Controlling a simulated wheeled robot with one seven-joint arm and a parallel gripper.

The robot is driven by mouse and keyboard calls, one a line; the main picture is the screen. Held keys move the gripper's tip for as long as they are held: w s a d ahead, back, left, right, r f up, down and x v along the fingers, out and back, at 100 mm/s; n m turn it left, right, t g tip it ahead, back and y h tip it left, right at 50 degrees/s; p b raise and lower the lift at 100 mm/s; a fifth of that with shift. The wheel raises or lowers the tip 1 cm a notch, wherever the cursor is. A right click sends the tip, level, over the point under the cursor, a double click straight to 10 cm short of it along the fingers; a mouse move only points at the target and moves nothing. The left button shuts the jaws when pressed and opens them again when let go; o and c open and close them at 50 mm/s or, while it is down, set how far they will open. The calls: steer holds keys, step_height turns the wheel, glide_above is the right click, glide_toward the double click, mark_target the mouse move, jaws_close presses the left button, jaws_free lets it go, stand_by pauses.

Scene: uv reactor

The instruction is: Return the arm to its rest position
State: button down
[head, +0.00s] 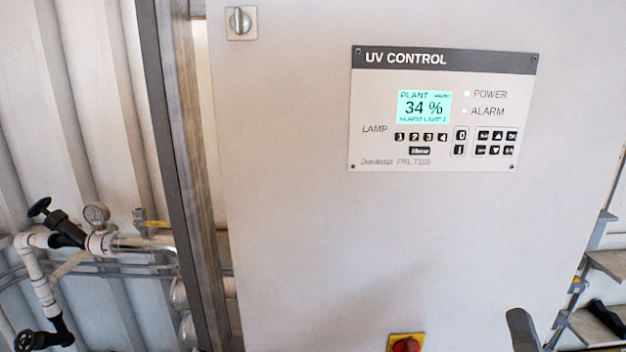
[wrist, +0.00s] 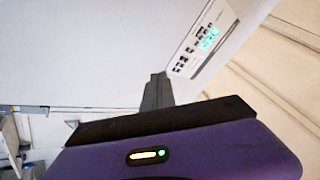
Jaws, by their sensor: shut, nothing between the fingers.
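My gripper (wrist: 157,90) shows in the wrist view as dark grey fingers, closed together, with nothing between them. The fingers rise from a black edge above my purple wrist housing. They are in front of a pale cabinet face in that view and look clear of it, though the gap is hard to judge. The UV control panel (head: 440,150) is on the cabinet in the head view, its lit screen reading 34 %. The panel also shows tilted in the wrist view (wrist: 190,72), up and right of the fingers. A dark grey rounded piece at the head view's lower right cannot be clearly identified.
The white cabinet (head: 300,200) fills the middle of the head view. It carries a rotary switch (head: 240,22) at top left and a red knob on a yellow plate (head: 406,344) at the bottom. Pipes with a gauge (head: 96,214) stand left. Metal steps (head: 606,264) are at right.

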steer(key=s+a+f+n+g+y, duration=0.1)
steer(key=s+a+f+n+g, duration=0.2)
steer(key=s+f+n+g, duration=0.6)
steer(key=s+f+n, duration=0.1)
steer(key=s+f, duration=1.3)
steer(key=s, duration=0.3)
steer(key=shift+s+a+f+n+y, duration=0.2)
steer(key=shift+s+a+n+y, duration=0.1)
steer(key=shift+n, duration=0.1)
